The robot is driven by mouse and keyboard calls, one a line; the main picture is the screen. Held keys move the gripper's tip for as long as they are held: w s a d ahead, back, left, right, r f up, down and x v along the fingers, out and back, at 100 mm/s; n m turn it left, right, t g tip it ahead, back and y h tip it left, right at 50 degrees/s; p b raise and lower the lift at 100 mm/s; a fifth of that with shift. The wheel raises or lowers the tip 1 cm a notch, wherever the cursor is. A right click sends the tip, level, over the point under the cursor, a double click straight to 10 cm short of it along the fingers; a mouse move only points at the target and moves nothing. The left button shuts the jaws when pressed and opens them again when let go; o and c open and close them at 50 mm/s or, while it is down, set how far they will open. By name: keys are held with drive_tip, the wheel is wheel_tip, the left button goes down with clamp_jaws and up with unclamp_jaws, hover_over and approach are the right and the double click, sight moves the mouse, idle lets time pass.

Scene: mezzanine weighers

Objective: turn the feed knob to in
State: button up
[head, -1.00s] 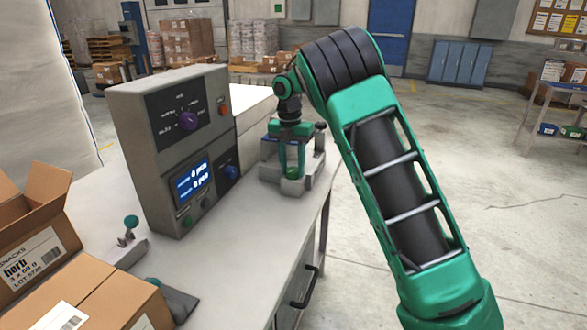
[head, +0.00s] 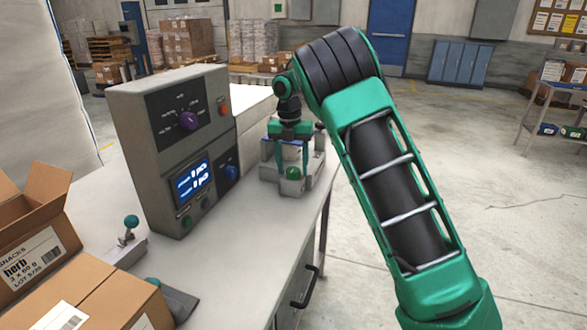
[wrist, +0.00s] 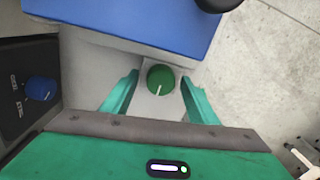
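A round green knob (head: 293,173) sits on the front of a grey scale-like unit on the bench. The wrist view shows this knob (wrist: 161,79) from above, with a pale pointer line towards the bottom of the picture, slightly left. My gripper (head: 292,161) is open and points down over it. In the wrist view, the two green fingers stand on either side of the knob, with gaps between.
The grey control box (head: 170,150) has a purple knob (head: 188,121), a blue knob (head: 231,173) and a lit display. The blue platform (wrist: 140,22) is beside the green knob. A small teal-topped lever (head: 131,222) and cardboard boxes (head: 90,295) are at left.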

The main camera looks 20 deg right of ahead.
sight(291, 169)
drive_tip(key=shift+s, duration=0.1)
wheel_tip(291, 169, up, 11)
drive_tip(key=shift+w+a, duration=0.25)
drive_tip(key=shift+w, duration=0.05)
idle(0.5)
drive_tip(key=shift+f, duration=0.1)
